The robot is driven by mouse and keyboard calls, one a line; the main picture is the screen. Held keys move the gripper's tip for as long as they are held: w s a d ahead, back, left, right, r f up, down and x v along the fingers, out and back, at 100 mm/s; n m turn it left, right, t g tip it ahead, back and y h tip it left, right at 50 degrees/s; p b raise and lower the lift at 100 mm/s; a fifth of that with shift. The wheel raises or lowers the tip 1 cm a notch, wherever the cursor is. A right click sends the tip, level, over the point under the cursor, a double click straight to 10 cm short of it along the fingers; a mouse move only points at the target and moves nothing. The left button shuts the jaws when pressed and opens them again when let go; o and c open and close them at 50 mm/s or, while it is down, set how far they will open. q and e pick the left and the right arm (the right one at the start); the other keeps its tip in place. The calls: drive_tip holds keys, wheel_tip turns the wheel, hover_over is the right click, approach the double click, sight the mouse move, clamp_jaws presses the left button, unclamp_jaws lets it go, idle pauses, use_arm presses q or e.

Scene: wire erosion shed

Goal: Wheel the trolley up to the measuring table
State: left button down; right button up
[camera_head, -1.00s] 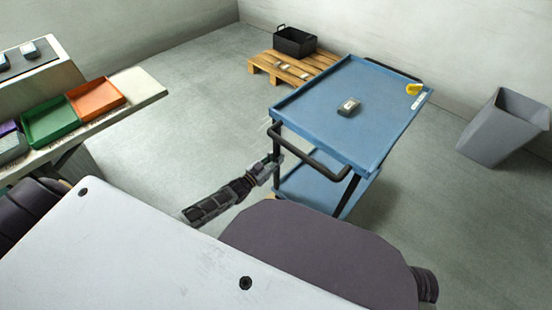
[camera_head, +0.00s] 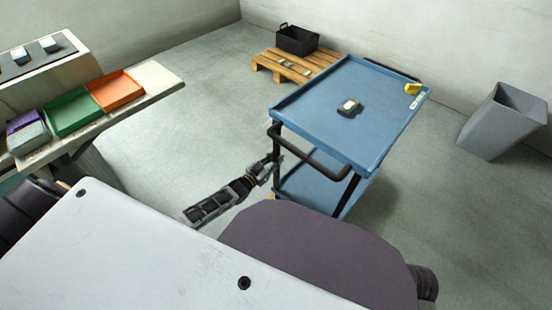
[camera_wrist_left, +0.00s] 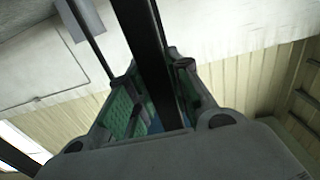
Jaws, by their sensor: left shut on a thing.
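The blue trolley (camera_head: 318,100) stands right of the middle in the head view, with a black push handle (camera_head: 310,152) on its near side. A small grey and white block (camera_head: 348,108) and a yellow object (camera_head: 412,88) lie on its top shelf. My left gripper (camera_head: 272,164) is at the left end of the handle, shut on it. In the left wrist view a black bar (camera_wrist_left: 150,60) runs between the fingers (camera_wrist_left: 155,105). A pale table (camera_head: 150,90) stands at the left; I cannot tell whether it is the measuring table. My right gripper is not in view.
A wooden pallet (camera_head: 270,66) with a black crate (camera_head: 297,40) lies behind the trolley. A grey bin (camera_head: 500,125) stands at the right. Bare floor lies between table and trolley.

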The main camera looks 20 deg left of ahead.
use_arm(q)
drive_tip(key=shift+s, duration=0.15)
drive_tip(key=c, duration=1.2)
unclamp_jaws()
drive_tip(key=v, duration=1.2)
idle(0.4)
